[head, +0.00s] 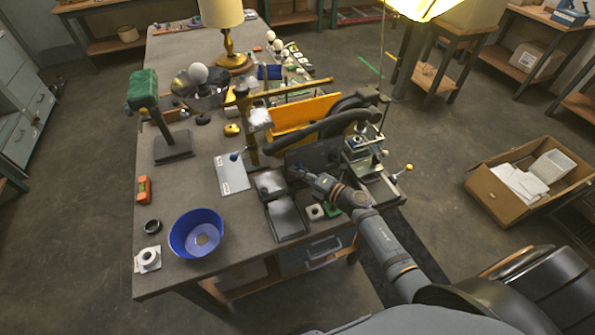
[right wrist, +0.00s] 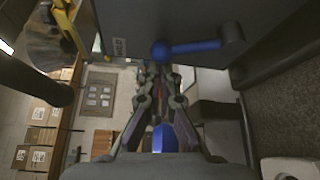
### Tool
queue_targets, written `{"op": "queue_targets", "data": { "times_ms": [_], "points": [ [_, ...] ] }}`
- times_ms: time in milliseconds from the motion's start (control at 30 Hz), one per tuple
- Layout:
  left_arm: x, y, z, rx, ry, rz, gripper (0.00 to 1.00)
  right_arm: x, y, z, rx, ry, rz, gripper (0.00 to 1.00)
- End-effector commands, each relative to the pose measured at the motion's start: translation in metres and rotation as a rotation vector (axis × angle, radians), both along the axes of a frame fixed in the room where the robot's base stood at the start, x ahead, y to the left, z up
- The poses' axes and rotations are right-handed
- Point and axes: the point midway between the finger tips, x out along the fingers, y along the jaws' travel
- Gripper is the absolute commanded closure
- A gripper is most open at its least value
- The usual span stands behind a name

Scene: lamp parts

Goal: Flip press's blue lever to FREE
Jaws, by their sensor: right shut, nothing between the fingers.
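The press (head: 318,157) has a dark panel at the middle of the table in the head view. Its blue lever (right wrist: 195,47) shows at the top of the right wrist view. The lever lies nearly level, its pivot at the right and its round blue knob at the left, towards a label (right wrist: 119,47) reading HOLD. I see no FREE label. My right gripper (right wrist: 160,80) is shut and empty, with its tips just below the knob in that view; I cannot tell whether they touch it. In the head view my right gripper (head: 300,173) is beside the dark panel. My left gripper is not in view.
A blue bowl (head: 197,236) stands at the table's front left. A dark tray (head: 287,218) lies just in front of the press. An orange panel (head: 303,118) and a black hose (head: 322,130) are behind my gripper. A green-headed stand (head: 143,90) is at left.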

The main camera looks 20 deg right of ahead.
Motion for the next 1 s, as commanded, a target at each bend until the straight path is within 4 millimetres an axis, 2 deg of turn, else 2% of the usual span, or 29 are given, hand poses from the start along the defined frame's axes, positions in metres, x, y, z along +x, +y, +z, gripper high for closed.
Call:
{"op": "queue_targets", "data": {
  "times_ms": [333, 1000],
  "points": [
    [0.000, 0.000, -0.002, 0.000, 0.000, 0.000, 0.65, 0.000, -0.001, 0.000, 0.008, 0.000, 0.000, 1.00],
    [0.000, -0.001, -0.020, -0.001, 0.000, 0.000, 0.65, 0.000, -0.009, 0.003, 0.155, 0.004, 0.000, 1.00]
  ]
}}
